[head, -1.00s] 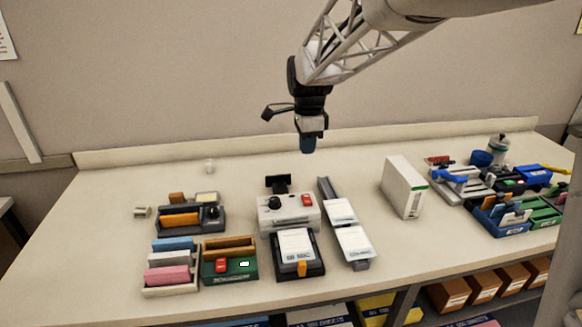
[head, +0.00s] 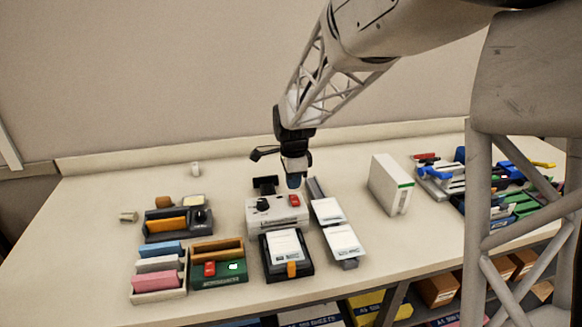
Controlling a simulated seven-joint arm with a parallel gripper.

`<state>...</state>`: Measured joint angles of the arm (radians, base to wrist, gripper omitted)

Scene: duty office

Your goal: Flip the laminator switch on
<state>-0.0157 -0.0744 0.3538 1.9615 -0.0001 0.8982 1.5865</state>
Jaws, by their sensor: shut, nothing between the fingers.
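The laminator (head: 268,222) is a small white box near the middle of the desk, with a black knob (head: 262,205) on its left and a red switch (head: 294,200) on its right. The switch is too small for me to tell which way it is tipped. I cannot tell whether the fingertips touch anything.
A black tray with white cards (head: 286,247) stands in front of the laminator. A sloped card rack (head: 345,263) is close on its right, and a white upright box (head: 389,184) stands further right. Colored block holders (head: 158,296) sit at the left. The desk's front left is clear.

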